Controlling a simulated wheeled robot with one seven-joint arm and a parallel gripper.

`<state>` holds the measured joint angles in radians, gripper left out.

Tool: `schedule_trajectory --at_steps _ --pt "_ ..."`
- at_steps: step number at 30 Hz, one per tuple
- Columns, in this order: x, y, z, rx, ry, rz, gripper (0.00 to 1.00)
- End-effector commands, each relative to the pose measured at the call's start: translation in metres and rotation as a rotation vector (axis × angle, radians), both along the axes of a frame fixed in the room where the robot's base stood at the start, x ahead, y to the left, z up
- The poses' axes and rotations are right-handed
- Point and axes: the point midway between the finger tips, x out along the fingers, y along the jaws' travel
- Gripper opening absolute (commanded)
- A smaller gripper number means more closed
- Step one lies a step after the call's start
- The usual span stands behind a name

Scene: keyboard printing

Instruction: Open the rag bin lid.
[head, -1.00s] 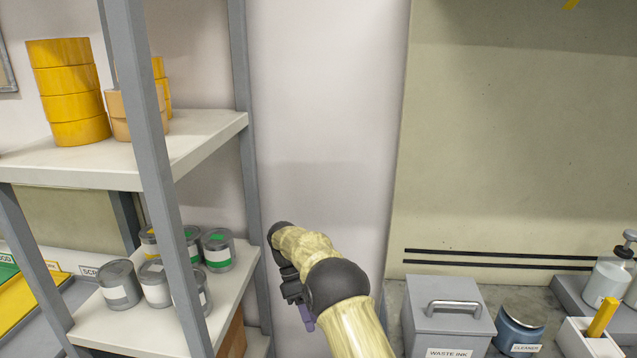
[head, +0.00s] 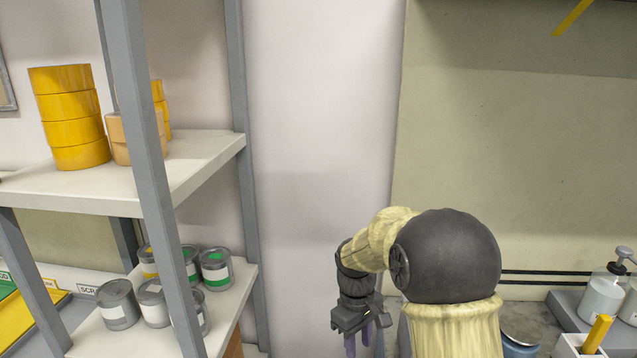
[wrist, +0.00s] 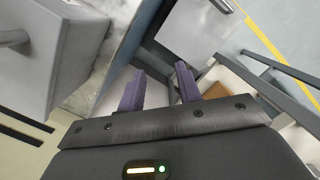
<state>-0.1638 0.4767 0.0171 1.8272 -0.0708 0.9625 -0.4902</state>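My gripper (head: 365,338) points down in the head view, right of the shelf. In the wrist view its two purple fingers (wrist: 158,80) are apart with nothing between them. No label reading rag bin shows. A light grey panel with a dark bar at its top right (wrist: 195,35) lies beyond the fingertips in the wrist view; I cannot tell whether it is the rag bin lid. The gripper looks apart from it.
A grey box with a handle (wrist: 60,60) stands at left in the wrist view. The shelf (head: 205,170) holds paint cans (head: 215,268) and yellow rolls (head: 75,117). A pump bottle (head: 603,293) is on the bench at right.

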Motion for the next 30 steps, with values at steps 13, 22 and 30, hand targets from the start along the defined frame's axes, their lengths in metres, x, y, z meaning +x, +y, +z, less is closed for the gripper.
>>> schedule_trajectory --at_steps 13,22,30 --pt "-0.086 -0.046 0.023 0.057 -0.215 -0.418 0.34" --pt "-0.143 -0.066 0.026 0.102 -0.337 -0.670 0.34" --pt "-0.151 -0.068 0.025 0.111 -0.356 -0.712 0.34"
